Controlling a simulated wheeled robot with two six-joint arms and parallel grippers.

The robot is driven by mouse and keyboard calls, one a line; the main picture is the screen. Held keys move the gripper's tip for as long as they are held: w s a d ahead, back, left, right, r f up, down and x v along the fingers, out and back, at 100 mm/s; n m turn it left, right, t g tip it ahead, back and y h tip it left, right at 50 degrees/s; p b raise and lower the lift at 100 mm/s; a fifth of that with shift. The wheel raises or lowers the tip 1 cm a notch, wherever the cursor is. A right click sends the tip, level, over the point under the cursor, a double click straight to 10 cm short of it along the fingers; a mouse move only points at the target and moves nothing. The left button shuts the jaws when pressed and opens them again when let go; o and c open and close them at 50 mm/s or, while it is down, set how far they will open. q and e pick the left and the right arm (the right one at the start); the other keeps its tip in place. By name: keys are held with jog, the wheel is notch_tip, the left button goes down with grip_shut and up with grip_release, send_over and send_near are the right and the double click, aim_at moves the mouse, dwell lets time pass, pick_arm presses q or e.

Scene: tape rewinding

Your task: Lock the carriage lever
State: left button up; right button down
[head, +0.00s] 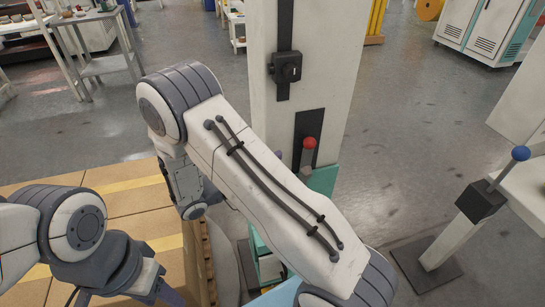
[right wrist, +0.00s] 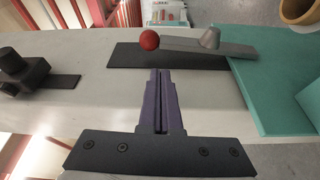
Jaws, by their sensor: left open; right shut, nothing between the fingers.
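The carriage lever is a grey bar with a red ball knob (head: 309,143), on a black plate (head: 303,127) on the pale column; my right arm hides part of it in the head view. In the right wrist view the lever bar (right wrist: 190,47) lies nearly along the plate, with the red ball (right wrist: 149,40) at its left end and the pivot at right. My right gripper (right wrist: 158,73) is shut and empty, its purple fingers pointing at the plate just below the ball, seemingly apart from it. My left gripper (head: 168,295) is open, partly cut off at the bottom left.
A black knob (head: 286,67) sits higher on the column (head: 337,70). A teal part (right wrist: 270,85) adjoins the lever's pivot end. A second lever with a blue ball (head: 520,153) stands at right. Cardboard boxes (head: 120,183) are at left; open floor lies beyond.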

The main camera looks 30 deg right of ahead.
aim_at(293, 148)
jog(key=d, duration=0.4)
jog(key=d+p, duration=0.1)
jog(key=d, duration=0.2)
jog(key=shift+w+d+r, duration=0.1)
jog(key=shift+w, duration=0.25)
pick_arm(q)
jog(key=shift+r, duration=0.6)
